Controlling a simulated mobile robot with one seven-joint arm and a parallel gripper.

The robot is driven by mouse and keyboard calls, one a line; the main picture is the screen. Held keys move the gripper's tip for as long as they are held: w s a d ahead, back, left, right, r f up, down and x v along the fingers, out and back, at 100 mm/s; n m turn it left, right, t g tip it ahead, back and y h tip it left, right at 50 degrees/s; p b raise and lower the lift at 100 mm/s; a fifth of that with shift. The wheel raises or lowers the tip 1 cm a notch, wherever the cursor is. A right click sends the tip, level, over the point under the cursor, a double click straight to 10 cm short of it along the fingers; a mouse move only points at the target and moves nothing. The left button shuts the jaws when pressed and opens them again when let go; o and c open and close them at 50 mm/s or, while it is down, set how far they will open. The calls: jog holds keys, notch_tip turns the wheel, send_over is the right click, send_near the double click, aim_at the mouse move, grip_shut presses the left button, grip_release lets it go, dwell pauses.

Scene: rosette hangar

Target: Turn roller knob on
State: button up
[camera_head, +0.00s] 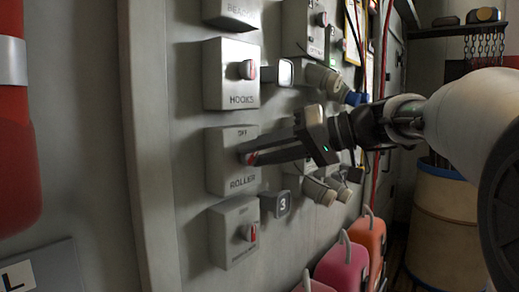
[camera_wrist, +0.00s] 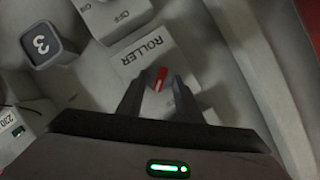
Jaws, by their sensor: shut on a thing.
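The grey ROLLER switch box (camera_head: 222,165) is on the wall in the middle of the head view, with its name along the bottom edge. My gripper (camera_head: 250,157) reaches in from the right, its fingertips at the front of this box. In the wrist view the ROLLER box (camera_wrist: 135,58) shows its lettering, and the roller knob (camera_wrist: 160,77) with a red stripe sits between the fingertips (camera_wrist: 157,90). The gripper is shut on the knob. The fingers hide most of the knob in the head view, so its exact setting is hard to read.
The HOOKS box (camera_head: 222,85) is above and another knob box (camera_head: 229,248) below. A plate marked 3 (camera_head: 279,204) and several grey plugs stick out to the right. Pink and orange cases (camera_head: 342,270) stand below, and a barrel (camera_head: 442,220) at right.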

jog(key=m, duration=0.1)
jog(key=m+y, duration=0.1)
jog(key=shift+w+d+f+m+g+p, duration=0.1)
jog(key=shift+f+m+g+p, duration=0.05)
jog(key=shift+m+g+p, duration=0.25)
jog(key=shift+f+m+y+p, duration=0.15)
jog(key=shift+m+y+p, duration=0.25)
jog(key=shift+m+y, duration=0.9)
jog(key=shift+m, duration=0.4)
jog(key=o, duration=1)
jog(key=shift+o, duration=0.2)
jog(key=p+v, duration=0.2)
jog(key=v, duration=1.5)
jog(key=shift+d+r, duration=0.25)
jog(key=shift+r, duration=0.15)
